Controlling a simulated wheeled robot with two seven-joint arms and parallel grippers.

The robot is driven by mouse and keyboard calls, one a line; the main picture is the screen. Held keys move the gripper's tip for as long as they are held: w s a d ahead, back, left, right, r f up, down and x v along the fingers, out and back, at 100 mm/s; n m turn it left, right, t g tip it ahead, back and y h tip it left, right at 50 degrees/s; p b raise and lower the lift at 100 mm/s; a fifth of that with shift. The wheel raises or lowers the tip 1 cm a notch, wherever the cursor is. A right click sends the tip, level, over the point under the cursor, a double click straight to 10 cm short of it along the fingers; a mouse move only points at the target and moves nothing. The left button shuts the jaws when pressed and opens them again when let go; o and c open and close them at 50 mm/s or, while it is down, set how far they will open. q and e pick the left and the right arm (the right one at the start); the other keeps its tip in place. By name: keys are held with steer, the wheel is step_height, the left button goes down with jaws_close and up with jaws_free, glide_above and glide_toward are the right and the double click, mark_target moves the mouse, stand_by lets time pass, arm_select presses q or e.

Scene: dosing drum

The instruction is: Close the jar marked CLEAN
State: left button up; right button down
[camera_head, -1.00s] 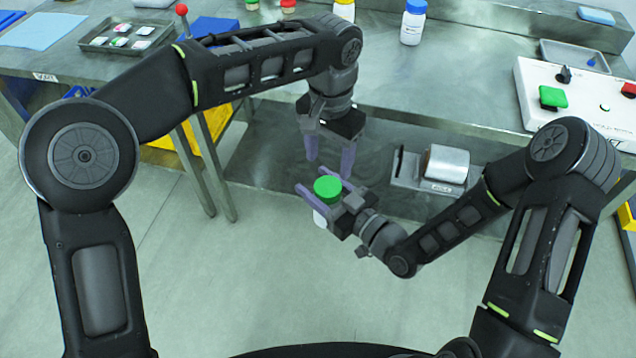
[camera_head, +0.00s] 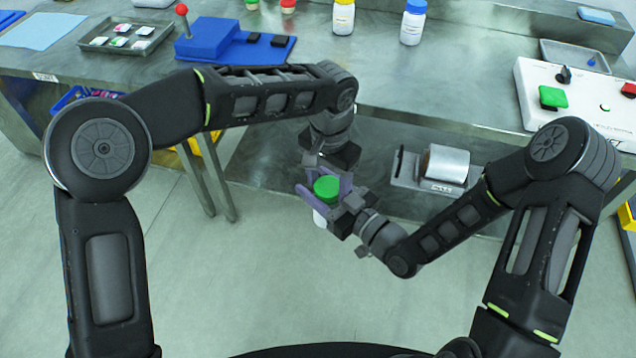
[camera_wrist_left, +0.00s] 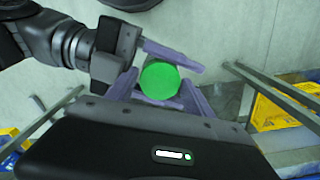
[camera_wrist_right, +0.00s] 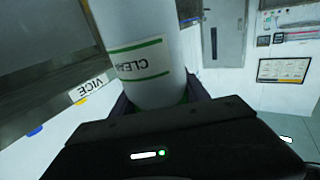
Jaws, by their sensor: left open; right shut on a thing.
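The jar marked CLEAN (camera_wrist_right: 145,70) is white with a green-edged label; in the right wrist view its label reads upside down. In the head view its green lid (camera_head: 326,188) is on top, with a bit of white body (camera_head: 319,218) below. My right gripper (camera_head: 322,197) is shut on the jar and holds it in the air in front of the bench. My left gripper (camera_wrist_left: 158,92) is open and points down at the lid, its fingers on either side of it in the left wrist view. I cannot tell whether they touch the lid or how tightly the lid sits.
The steel bench (camera_head: 460,80) lies beyond the arms. On it stand a yellow-capped jar (camera_head: 343,16), a blue-capped jar (camera_head: 413,22), a tray of small packets (camera_head: 127,38) and a white control box (camera_head: 580,100). A metal roller device (camera_head: 440,165) sits below, right of the grippers.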

arm_select(q)
steer(key=shift+c, duration=0.5)
steer(key=c, duration=1.2)
steer(key=shift+m, duration=0.8)
steer(key=o, duration=1.7)
steer(key=shift+c, duration=0.2)
step_height(320, 180, up, 12)
steer(key=shift+a+f, duration=0.1)
